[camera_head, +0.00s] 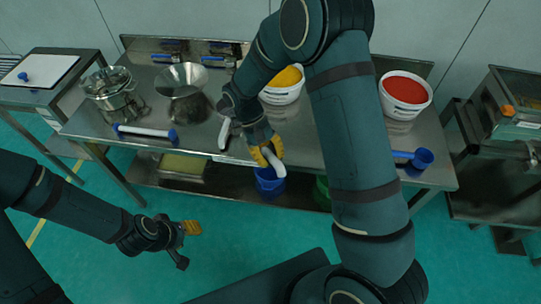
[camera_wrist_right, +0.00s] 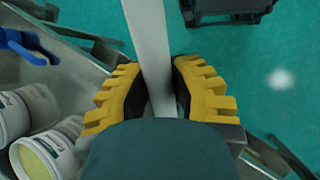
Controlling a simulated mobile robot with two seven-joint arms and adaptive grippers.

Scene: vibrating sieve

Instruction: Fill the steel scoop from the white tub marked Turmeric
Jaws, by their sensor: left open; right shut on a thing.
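A white tub with yellow powder (camera_head: 283,95) stands on the steel bench behind my right gripper, partly covered by my right arm. Its label cannot be read. In the right wrist view, a white tub with pale yellow contents (camera_wrist_right: 42,160) is at lower left. My right gripper (camera_head: 266,152) is over the bench's front edge. It is shut on a pale grey bar, which looks like the steel scoop's handle (camera_wrist_right: 149,45). I cannot make out the scoop's bowl. My left gripper (camera_head: 187,244) is open and empty over the floor, in front of the bench.
A tub of red powder (camera_head: 404,90) stands on the right of the bench (camera_head: 330,150), near a blue scoop (camera_head: 421,158). A steel funnel (camera_head: 182,78), sieve pot (camera_head: 110,88) and blue-ended roller (camera_head: 146,132) are at left. A blue bucket (camera_head: 268,184) is below the front edge.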

